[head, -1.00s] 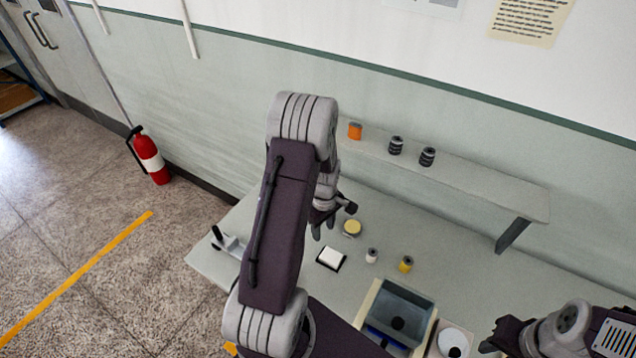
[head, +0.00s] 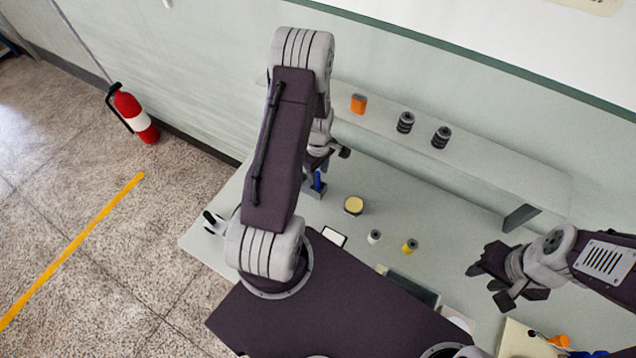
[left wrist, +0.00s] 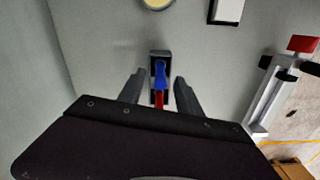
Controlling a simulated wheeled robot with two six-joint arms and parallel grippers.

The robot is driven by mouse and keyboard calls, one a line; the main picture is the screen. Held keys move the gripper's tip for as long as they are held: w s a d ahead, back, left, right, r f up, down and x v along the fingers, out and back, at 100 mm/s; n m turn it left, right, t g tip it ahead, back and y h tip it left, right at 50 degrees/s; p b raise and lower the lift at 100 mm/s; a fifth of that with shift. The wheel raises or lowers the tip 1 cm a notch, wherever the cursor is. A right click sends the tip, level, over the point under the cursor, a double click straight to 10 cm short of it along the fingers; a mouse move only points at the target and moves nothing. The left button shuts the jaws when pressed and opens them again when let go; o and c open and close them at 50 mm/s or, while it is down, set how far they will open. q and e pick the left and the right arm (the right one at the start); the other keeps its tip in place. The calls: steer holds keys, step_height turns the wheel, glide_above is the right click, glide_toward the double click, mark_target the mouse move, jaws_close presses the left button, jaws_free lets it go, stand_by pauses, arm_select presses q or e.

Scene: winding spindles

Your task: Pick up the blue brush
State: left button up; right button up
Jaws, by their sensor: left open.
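A blue item (head: 318,181), which looks like the blue brush, stands in a small grey holder (head: 314,193) on the bench. In the left wrist view the blue item (left wrist: 160,75) shows above the jaws' gap, with a red part (left wrist: 158,98) nearer the palm. My left gripper (left wrist: 160,97) is open, its fingers on either side of the item and apart from it. In the head view my left gripper (head: 320,163) is just above the holder, partly hidden by my arm. My right gripper (head: 490,284) is open and empty over the right part of the bench.
A yellow-topped round tin (head: 354,205), a white spool (head: 374,237) and a yellow spool (head: 409,246) stand on the bench. A wall shelf (head: 470,155) behind carries an orange spool (head: 358,103) and two dark ones. A white-and-black tool (head: 213,222) is near the left edge.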

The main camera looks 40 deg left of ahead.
mark_target(318, 180)
arm_select(q)
steer(key=shift+f, duration=0.2)
step_height(318, 180, down, 4)
steer(key=shift+s+r+p, duration=0.15)
steer(key=shift+r+p, duration=0.05)
steer(key=shift+p, duration=0.95)
steer(key=shift+f, duration=0.6)
jaws_close()
steer(key=shift+r, duration=0.15)
